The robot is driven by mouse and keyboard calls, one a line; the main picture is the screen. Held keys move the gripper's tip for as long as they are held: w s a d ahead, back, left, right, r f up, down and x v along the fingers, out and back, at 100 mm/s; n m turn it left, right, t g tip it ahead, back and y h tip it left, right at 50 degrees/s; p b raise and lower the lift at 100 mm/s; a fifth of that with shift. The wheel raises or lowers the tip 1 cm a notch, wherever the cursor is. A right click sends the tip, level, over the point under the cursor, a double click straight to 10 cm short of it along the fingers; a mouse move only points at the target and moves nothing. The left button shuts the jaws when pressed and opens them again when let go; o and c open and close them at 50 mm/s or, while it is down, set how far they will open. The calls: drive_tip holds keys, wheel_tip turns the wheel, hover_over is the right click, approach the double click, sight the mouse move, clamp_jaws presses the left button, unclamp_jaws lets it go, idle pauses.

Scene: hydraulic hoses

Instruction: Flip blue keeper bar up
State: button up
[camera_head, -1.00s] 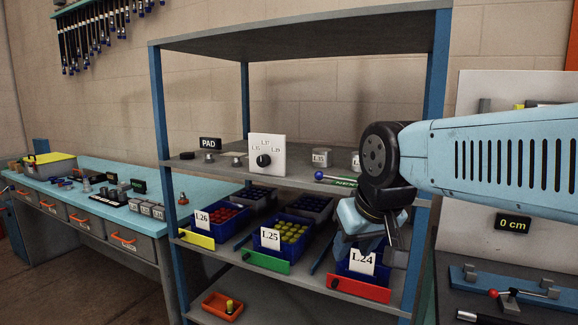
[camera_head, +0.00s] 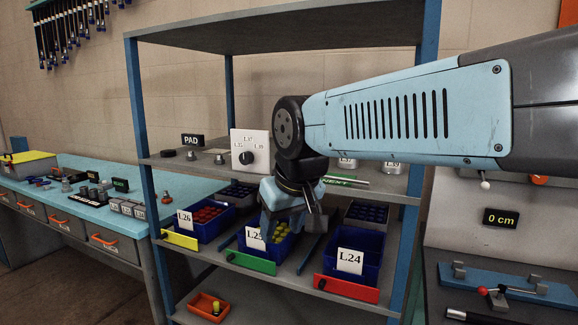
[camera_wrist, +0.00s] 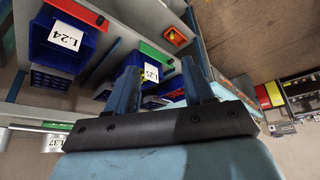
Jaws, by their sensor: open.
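My gripper (camera_head: 285,225) hangs in front of the middle of the rack, over the blue bin labelled L.25 (camera_head: 297,242), partly covering it. In the wrist view the two fingers of my gripper (camera_wrist: 161,85) are spread apart with nothing held between them. Flat bars lie along the bin fronts: a yellow bar (camera_head: 180,240) at L.26, a green bar (camera_head: 248,262) at L.25 and a red bar (camera_head: 346,289) at L.24. The green bar also shows in the wrist view (camera_wrist: 156,52). I cannot pick out a blue keeper bar for certain; my arm hides part of the upper shelf.
The L.24 bin (camera_head: 371,250) stands right of my gripper, the L.26 bin (camera_head: 222,222) left. A white dial box (camera_head: 241,140) stands on the shelf above. Rack posts (camera_head: 148,190) flank the bins. An orange tray (camera_head: 197,305) lies below. Open floor is at lower left.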

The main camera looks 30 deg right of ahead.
drive_tip(key=w+d+r+n+g+h, duration=0.2)
drive_tip(key=w+d+r+g, duration=0.25)
drive_tip(key=w+r, duration=0.5)
drive_tip(key=w+d+r+n+g+h, duration=0.2)
drive_tip(key=w+d+r+g, duration=0.25)
drive_tip(key=w+r, duration=0.5)
drive_tip(key=shift+t, duration=0.3)
drive_tip(key=x, duration=0.5)
drive_tip(key=w+x, duration=0.1)
drive_tip(key=x, duration=0.4)
drive_tip(key=w+x, duration=0.1)
drive_tip(key=x, duration=0.4)
drive_tip(key=shift+a+f, duration=0.2)
drive_tip(key=shift+f, duration=0.15)
drive_tip(key=shift+c, duration=0.5)
clamp_jaws()
